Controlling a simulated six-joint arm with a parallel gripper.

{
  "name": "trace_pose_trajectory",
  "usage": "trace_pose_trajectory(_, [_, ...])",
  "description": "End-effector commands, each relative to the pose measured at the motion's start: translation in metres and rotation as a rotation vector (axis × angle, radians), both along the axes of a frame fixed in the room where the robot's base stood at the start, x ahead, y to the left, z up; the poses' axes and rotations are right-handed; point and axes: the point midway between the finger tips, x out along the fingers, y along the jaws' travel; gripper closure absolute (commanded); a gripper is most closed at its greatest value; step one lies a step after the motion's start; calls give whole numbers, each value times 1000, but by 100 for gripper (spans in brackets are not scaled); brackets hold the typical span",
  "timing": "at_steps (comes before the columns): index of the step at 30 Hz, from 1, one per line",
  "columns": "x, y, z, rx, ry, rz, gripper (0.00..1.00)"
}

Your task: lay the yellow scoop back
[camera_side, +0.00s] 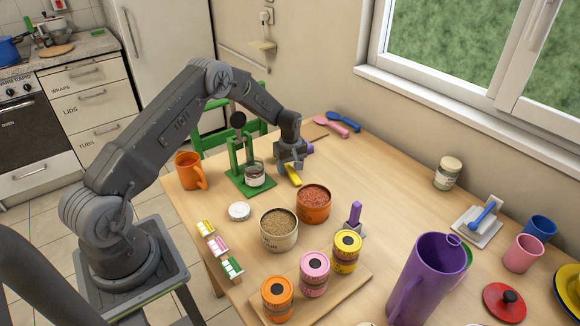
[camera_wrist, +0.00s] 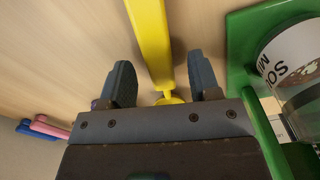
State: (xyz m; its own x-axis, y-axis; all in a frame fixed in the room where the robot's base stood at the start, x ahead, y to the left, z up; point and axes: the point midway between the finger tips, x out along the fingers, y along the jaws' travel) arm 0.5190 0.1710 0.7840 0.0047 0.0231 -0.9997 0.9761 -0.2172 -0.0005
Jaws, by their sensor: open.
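The yellow scoop (camera_side: 292,175) lies on the table beside the green stand, partly hidden under my gripper (camera_side: 291,163) in the side view. In the wrist view its long yellow handle (camera_wrist: 149,35) runs down between the two fingers of my gripper (camera_wrist: 161,75), and a rounded yellow part shows near the palm. The fingers are apart, with a gap on each side of the scoop. A pink scoop (camera_side: 325,121) and a blue scoop (camera_side: 345,122) lie farther back by the wall.
The green stand (camera_side: 252,184) holding a labelled jar (camera_side: 255,175) is close to my gripper.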

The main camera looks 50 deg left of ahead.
Motion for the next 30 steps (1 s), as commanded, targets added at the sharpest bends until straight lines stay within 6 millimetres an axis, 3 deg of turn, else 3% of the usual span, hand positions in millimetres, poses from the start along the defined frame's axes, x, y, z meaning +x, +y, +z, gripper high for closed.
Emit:
trace_pose_trajectory(4, [0, 0, 7, 1, -1, 0, 44])
trace_pose_trajectory(8, [1, 0, 27, 1, -3, 0, 44])
trace_pose_trajectory(21, [0, -3, 118, 2, -2, -1, 44])
trace_pose_trajectory(30, [-1, -4, 138, 0, 0, -1, 44])
